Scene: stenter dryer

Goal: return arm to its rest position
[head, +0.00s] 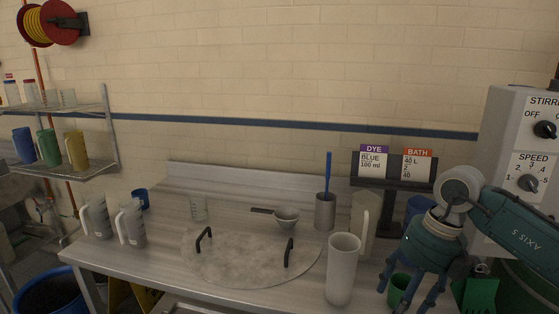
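My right arm comes in from the right edge, and its teal gripper (412,292) points down over the right end of the steel bench (115,262). Its fingers are spread apart and look open. A green cup (399,287) shows just behind or between the fingers; I cannot tell whether they touch it. The fingertips run close to the bottom edge of the picture. My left gripper is not in view.
The control box (516,165) is close to the arm.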

